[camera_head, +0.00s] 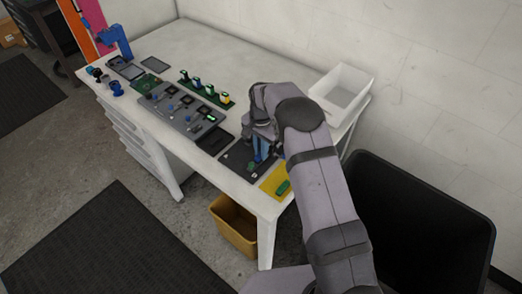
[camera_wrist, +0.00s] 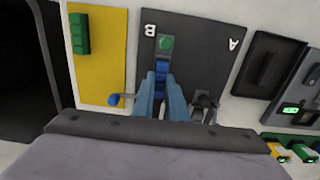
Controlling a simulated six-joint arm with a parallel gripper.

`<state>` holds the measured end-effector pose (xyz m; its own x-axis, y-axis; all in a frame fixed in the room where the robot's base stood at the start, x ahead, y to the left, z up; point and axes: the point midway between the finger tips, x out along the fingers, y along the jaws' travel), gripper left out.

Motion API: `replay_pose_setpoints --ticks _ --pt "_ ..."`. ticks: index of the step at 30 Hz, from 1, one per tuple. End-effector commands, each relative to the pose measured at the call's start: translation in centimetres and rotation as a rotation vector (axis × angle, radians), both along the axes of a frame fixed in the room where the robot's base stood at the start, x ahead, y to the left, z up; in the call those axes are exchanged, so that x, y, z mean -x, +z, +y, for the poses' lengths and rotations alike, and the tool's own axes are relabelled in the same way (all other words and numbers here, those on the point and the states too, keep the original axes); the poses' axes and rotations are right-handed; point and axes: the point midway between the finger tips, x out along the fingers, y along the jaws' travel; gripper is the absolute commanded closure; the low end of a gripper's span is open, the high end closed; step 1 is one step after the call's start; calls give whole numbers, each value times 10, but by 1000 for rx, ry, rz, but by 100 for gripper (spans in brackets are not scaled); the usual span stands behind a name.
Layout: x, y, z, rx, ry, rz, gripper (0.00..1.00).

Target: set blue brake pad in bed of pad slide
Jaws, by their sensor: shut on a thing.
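My gripper (camera_wrist: 165,88) points down over a dark board (camera_wrist: 205,55) marked A and B in the wrist view. Its blue-grey fingers are shut on a small blue piece, which appears to be the blue brake pad (camera_wrist: 161,70). I cannot tell whether the pad touches the board; the bed of the pad slide is not clearly seen. In the head view, my arm partly covers this board (camera_head: 236,157).
A yellow mat (camera_wrist: 100,30) with a green block (camera_wrist: 81,35) lies left of the board. A dark tray (camera_wrist: 268,65) is on its right. In the head view, a white bin (camera_head: 342,88) stands behind my arm, and several parts and fixtures fill the bench's left side.

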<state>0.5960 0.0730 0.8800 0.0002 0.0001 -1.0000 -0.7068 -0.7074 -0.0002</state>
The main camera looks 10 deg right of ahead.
Motion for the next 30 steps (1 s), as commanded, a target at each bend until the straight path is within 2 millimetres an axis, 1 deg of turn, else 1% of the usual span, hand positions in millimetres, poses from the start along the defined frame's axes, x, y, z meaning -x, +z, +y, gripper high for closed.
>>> replay_pose_setpoints --ticks 13,23,24,26,27,30 --pt "0 -7 0 0 0 0 100" --pt "0 -8 0 0 0 1 100" --pt "0 -8 0 0 0 1 85" --pt "0 -8 0 0 0 1 71" --pt "1 -8 0 0 0 1 66" --pt "0 -8 0 0 0 1 66"
